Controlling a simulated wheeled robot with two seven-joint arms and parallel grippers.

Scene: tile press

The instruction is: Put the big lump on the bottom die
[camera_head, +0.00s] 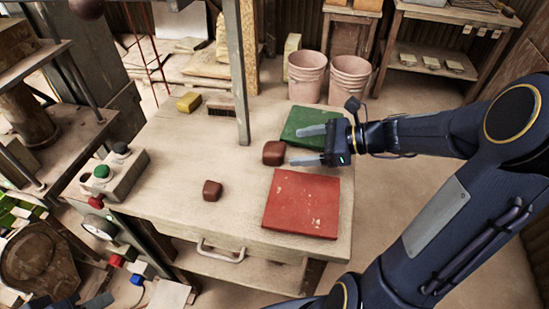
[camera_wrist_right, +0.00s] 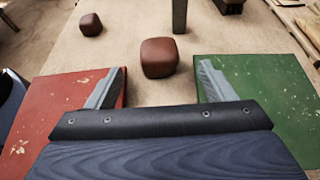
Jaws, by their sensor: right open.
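The big lump (camera_head: 274,153), a brown rounded block, sits on the worktable between the green and red boards. A smaller brown lump (camera_head: 212,190) lies nearer the table's front left. My right gripper (camera_head: 294,147) is open and empty, its fingers pointing left at the big lump. In the right wrist view the big lump (camera_wrist_right: 160,57) is just ahead, between the finger lines, and the smaller lump (camera_wrist_right: 91,24) is farther off. A round brown form (camera_head: 40,265) at the lower left may be the bottom die; I cannot be sure. My left gripper (camera_head: 82,303) shows only partly at the bottom edge.
A green board (camera_head: 300,124) and a red board (camera_head: 302,204) flank my right gripper. A grey post (camera_head: 238,75) rises behind the big lump. A button box (camera_head: 113,172) stands at the table's left, a yellow block (camera_head: 189,102) at the back. The table's middle is mostly clear.

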